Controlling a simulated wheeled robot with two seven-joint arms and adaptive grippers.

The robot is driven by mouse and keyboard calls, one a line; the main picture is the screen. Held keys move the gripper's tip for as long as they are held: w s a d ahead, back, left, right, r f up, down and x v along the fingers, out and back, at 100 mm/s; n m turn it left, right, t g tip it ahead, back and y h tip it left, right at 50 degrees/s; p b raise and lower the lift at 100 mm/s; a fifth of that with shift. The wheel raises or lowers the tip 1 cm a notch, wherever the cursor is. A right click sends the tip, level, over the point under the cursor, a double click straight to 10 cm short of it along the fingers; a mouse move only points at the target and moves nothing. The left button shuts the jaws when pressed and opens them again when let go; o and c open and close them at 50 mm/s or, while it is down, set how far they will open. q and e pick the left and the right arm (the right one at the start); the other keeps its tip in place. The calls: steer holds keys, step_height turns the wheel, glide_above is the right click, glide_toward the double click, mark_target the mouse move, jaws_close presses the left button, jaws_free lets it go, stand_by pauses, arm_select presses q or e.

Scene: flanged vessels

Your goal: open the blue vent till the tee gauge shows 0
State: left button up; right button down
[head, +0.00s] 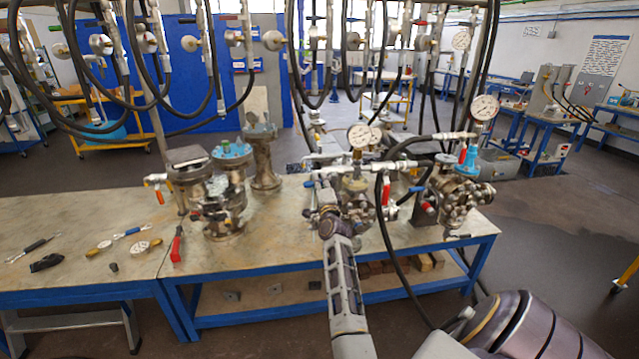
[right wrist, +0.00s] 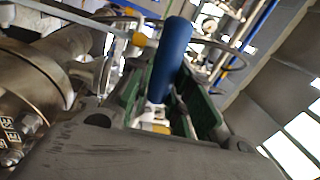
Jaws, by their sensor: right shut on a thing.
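My right gripper (head: 326,212) reaches up from the bottom of the head view to the piping at the middle of the bench. In the right wrist view its green-lined fingers (right wrist: 170,98) are shut on the blue vent handle (right wrist: 173,55), which stands tilted between them. In the head view the gripper hides that handle. A round white gauge (head: 360,135) stands above the middle vessel, and another (head: 485,107) above the right vessel. I cannot tell which is the tee gauge, and the needles are too small to read. My left gripper is not in view.
Red levers (head: 386,190) and black hoses (head: 385,245) hang close to the right of my gripper. Flanged vessels (head: 222,190) stand to its left, and another vessel (head: 455,200) to its right. Tools and a loose gauge (head: 139,247) lie on the left bench.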

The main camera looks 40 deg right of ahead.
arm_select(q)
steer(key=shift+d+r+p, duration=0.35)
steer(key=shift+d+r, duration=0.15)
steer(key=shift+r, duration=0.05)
arm_select(e)
steer(key=shift+r+m+h, duration=0.4)
steer(key=shift+r+m, duration=0.25)
steer(key=shift+m, duration=0.15)
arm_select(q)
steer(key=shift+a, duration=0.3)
arm_select(e)
steer(key=c, duration=1.3)
jaws_free()
steer(key=shift+c, duration=0.2)
steer(key=shift+o, duration=0.2)
steer(key=shift+f, duration=0.1)
